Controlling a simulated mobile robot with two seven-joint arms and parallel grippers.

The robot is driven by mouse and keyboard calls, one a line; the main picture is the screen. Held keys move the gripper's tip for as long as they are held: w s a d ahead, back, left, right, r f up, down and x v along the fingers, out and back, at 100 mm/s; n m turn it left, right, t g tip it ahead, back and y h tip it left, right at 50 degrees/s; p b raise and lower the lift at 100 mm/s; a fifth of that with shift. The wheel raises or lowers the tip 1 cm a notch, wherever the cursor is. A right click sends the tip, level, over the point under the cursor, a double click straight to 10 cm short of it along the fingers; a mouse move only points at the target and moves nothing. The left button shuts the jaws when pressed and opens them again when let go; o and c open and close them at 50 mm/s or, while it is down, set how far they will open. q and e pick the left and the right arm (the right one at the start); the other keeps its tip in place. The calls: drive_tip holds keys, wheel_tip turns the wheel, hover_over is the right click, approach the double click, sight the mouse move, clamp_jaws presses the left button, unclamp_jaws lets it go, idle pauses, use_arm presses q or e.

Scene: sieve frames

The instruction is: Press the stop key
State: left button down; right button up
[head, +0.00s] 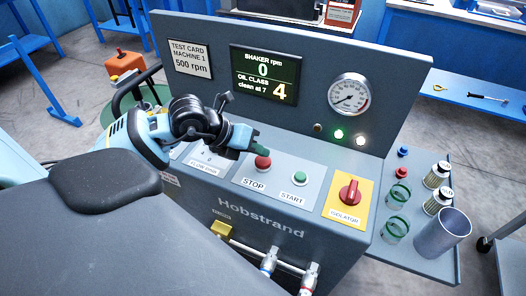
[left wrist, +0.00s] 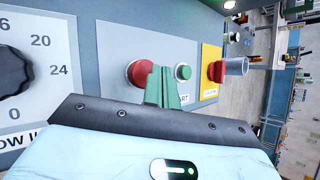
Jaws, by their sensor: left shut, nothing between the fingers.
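The red stop key (head: 263,163) is a round mushroom button on the grey sloping panel, above the label STOP. My left gripper (head: 262,150) is shut and empty, its green fingertips right at the stop key's upper side in the head view. In the left wrist view, the shut green fingers (left wrist: 163,82) overlap the right part of the red stop key (left wrist: 138,72). I cannot tell whether the fingertips touch it. The display (head: 264,76) reads shaker rpm 0 and oil class 4, clean at 7. My right gripper is not in view.
The green start button (head: 300,178) sits just right of the stop key, and a red isolator knob (head: 349,192) on a yellow plate is further right. A dial gauge (head: 349,94) is on the upright panel. Jars and a metal cylinder (head: 442,233) stand on the right shelf.

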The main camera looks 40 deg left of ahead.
sight(259, 161)
use_arm(q)
drive_tip(key=shift+f, duration=0.4)
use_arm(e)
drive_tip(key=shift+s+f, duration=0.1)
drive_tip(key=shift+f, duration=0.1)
